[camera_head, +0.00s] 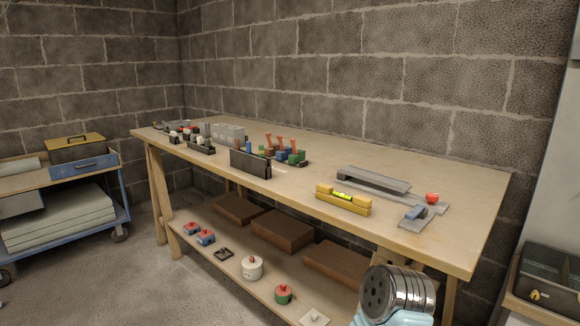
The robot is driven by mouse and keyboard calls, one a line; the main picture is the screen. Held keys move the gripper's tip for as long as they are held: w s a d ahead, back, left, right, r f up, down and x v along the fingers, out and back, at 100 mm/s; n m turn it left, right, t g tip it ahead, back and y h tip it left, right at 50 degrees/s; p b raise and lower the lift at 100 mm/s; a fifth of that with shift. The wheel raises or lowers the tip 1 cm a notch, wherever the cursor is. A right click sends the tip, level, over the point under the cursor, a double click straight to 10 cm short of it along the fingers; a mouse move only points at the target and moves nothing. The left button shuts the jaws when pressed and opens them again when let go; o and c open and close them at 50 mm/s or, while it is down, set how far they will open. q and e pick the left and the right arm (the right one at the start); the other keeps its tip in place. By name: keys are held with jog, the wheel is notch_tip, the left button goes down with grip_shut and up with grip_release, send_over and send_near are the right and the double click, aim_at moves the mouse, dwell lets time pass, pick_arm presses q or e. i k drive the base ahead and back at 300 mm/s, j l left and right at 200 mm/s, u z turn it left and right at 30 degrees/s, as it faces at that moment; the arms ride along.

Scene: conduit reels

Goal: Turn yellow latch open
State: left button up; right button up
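A small yellow piece (535,295), which looks like the latch, is on the front of a dark case (556,263) at the lower right edge. It is small, and whether it is turned open or shut cannot be told. The case is partly cut off by the picture's edge. A round metal arm part of mine with a light blue link shows at the bottom, left of the case and apart from it. No gripper fingers show in this view.
A wooden workbench (440,250) fills the middle, with a yellow level (343,198), a grey metal tool and small parts on top. Its lower shelf holds brown blocks and pots. A blue cart (75,215) with a yellow-edged toolbox (75,147) stands left. Floor at front left is clear.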

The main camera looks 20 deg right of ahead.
aim_at(535, 295)
jog(key=z, duration=2.4)
